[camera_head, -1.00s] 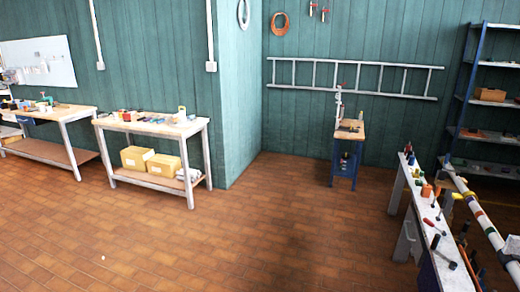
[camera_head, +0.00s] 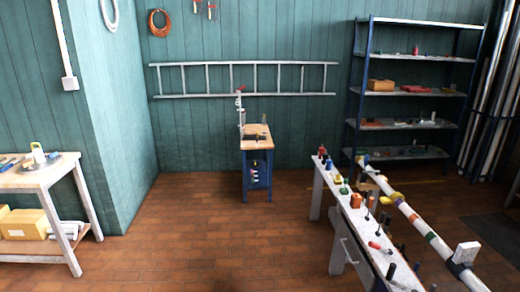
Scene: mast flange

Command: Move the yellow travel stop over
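A long white mast (camera_head: 445,251) runs along the right side of the long bench, slanting down toward the lower right. It carries several coloured bands. A small yellow piece (camera_head: 397,196) sits on its upper part; it is too small to tell whether this is the yellow travel stop. A white block with a black clamp-like part (camera_head: 466,253) is on the mast near its lower end. Neither of my grippers is in view.
A narrow bench (camera_head: 352,215) with several small tools stands left of the mast. A small blue workstand (camera_head: 257,158) and a shelf rack (camera_head: 410,90) are at the back wall. A table (camera_head: 62,178) is at left. The tiled floor (camera_head: 200,235) between is open.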

